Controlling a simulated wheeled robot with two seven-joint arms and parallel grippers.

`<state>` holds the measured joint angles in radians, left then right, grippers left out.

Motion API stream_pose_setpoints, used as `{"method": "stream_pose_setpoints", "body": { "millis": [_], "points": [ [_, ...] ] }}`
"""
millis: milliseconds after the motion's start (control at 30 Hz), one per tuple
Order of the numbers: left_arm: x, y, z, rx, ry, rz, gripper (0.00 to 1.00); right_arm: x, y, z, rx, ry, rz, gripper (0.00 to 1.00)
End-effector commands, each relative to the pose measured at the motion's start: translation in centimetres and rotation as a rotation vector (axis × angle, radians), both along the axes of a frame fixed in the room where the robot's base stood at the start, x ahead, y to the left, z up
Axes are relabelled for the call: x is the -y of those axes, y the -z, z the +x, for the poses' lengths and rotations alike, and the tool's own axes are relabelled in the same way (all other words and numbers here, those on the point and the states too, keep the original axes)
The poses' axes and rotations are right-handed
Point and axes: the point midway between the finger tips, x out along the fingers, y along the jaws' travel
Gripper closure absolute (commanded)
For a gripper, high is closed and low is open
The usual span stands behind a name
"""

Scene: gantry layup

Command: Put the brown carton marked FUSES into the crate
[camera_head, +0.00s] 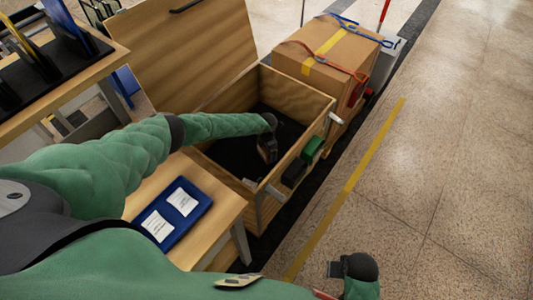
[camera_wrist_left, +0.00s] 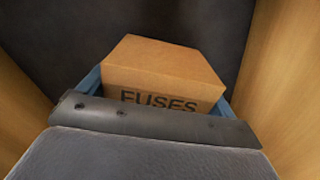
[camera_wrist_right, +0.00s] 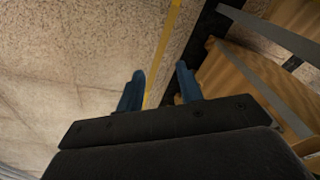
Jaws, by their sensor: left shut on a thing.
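The brown carton marked FUSES (camera_wrist_left: 165,72) is between the blue fingers of my left gripper (camera_wrist_left: 160,95), which is shut on it. In the left wrist view the carton is over the dark floor of the wooden crate, with wooden walls at both sides. I cannot tell whether the carton touches the floor. In the head view my left gripper (camera_head: 267,148) is inside the open crate (camera_head: 297,95), and the carton is mostly hidden there. My right gripper (camera_wrist_right: 160,88) is open and empty, over the floor beside the crate; it also shows in the head view (camera_head: 336,269).
The crate's lid (camera_head: 190,50) stands raised at its back. A strapped cardboard box (camera_head: 328,55) is beyond the crate. A blue tray (camera_head: 172,215) with white cards lies on the wooden table at the near side. The floor right of the yellow line (camera_head: 360,170) is clear.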

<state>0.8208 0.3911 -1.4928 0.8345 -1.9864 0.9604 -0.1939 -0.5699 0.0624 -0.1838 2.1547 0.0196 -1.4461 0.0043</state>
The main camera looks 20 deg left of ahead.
Motion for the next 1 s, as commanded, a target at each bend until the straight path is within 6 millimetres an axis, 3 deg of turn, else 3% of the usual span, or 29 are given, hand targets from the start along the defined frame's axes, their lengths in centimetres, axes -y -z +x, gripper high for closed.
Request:
{"method": "stream_pose_setpoints", "body": {
  "millis": [400,800,1000],
  "points": [
    [0.0,3.6,0.1,0.001,-0.002,0.000,0.46,0.0,-0.6,-0.1,0.000,-0.001,0.000,0.64],
    [0.0,3.9,0.0,0.001,0.000,0.000,0.46,0.1,-0.6,-0.3,-0.004,-0.001,-0.001,0.64],
    [0.0,4.0,0.0,0.001,0.000,0.000,0.46,0.0,-1.6,-0.1,0.001,-0.001,0.001,0.64]
  ]
}}
